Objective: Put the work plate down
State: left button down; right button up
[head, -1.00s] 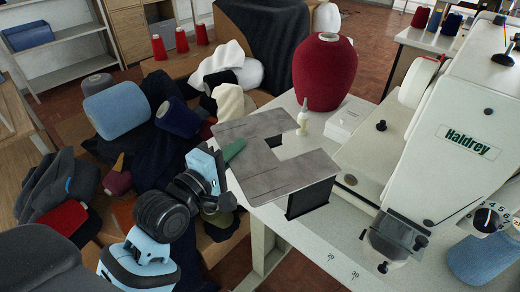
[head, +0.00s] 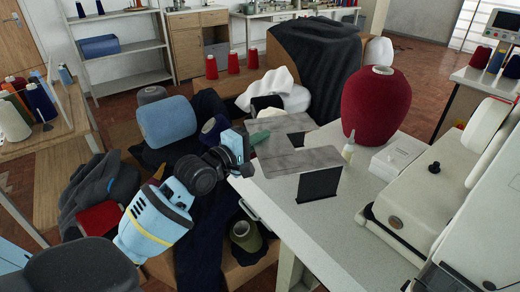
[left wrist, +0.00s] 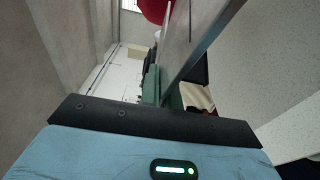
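The work plate (head: 300,162) is a flat grey sheet with a notch. In the head view it is over the near left part of the white sewing table, and I cannot tell whether it touches the top. My left gripper (head: 258,138) is at the plate's left edge, with green fingers. In the left wrist view the plate (left wrist: 178,42) shows nearly edge-on, running up from between the green fingers (left wrist: 163,92), which look closed on it. The contact is partly hidden. My right gripper is in neither current view.
A dark red cone of thread (head: 376,105), a small bottle (head: 348,150) and a white box (head: 398,156) stand behind and right of the plate. A black panel (head: 318,185) is at its front. The cream machine (head: 415,210) fills the right. Spools and cloth crowd the left.

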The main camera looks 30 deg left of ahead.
pick_arm(q)
jog(key=shift+w+a+r, duration=0.15)
jog(key=shift+w+a, duration=0.2)
jog(key=shift+a, duration=0.1)
notch_tip(320, 180, down, 4)
jog(key=shift+d+r+b, duration=0.1)
jog(key=shift+r+b, duration=0.15)
jog(key=shift+b, duration=0.15)
jog(key=shift+f, duration=0.1)
jog(key=c, duration=2.1)
grip_release()
jog(key=shift+s+f, duration=0.1)
jog(key=shift+f, duration=0.1)
jog(key=o, duration=0.5)
jog(key=v, duration=1.2)
jog(key=shift+r, duration=0.15)
